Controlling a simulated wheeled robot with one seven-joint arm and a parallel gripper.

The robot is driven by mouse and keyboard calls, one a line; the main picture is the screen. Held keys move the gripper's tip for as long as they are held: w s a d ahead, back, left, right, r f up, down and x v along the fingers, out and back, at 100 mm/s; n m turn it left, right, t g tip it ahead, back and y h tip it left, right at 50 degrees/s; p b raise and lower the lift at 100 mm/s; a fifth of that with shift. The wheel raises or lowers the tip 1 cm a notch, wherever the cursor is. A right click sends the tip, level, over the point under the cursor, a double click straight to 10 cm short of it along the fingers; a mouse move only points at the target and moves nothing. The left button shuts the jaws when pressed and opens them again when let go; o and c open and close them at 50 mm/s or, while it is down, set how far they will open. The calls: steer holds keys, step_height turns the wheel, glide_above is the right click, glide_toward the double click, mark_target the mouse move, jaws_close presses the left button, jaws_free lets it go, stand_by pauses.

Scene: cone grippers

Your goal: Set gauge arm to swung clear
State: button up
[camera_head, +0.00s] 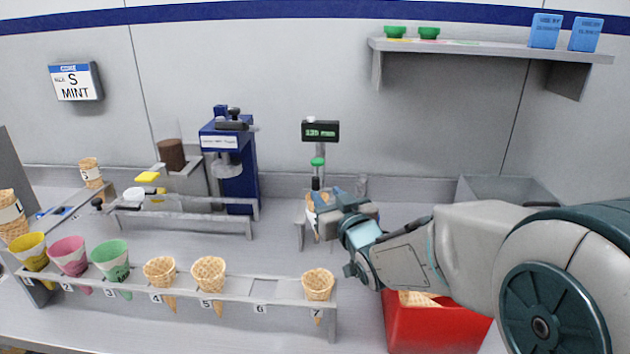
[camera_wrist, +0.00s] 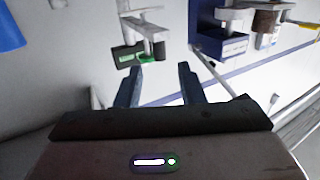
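The gauge (camera_head: 320,131) stands behind the counter's middle, a dark display with green digits on a grey post. A green-topped, dark-bodied part (camera_head: 317,163) sits below the display; I cannot tell whether it is the gauge arm. A cone (camera_head: 312,205) sits in the gauge's grey stand, partly hidden by my gripper. My gripper (camera_head: 328,196) is in front of the stand, close to the cone. The wrist view shows its two blue fingers (camera_wrist: 160,84) apart with nothing visible between them. The dark and green gauge part (camera_wrist: 138,54) appears beyond the fingertips there. Contact is unclear.
A numbered rack (camera_head: 240,292) holds several cones in front, with slot 6 empty. A blue press (camera_head: 232,165) stands left of the gauge. A red bin (camera_head: 430,325) is under my arm, and a grey basin (camera_head: 505,190) is at the right.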

mark_target(318, 183)
steer(key=p+x, duration=0.1)
steer(key=x, duration=0.6)
steer(key=shift+w+a, duration=0.1)
steer(key=shift+w, duration=0.25)
jaws_close()
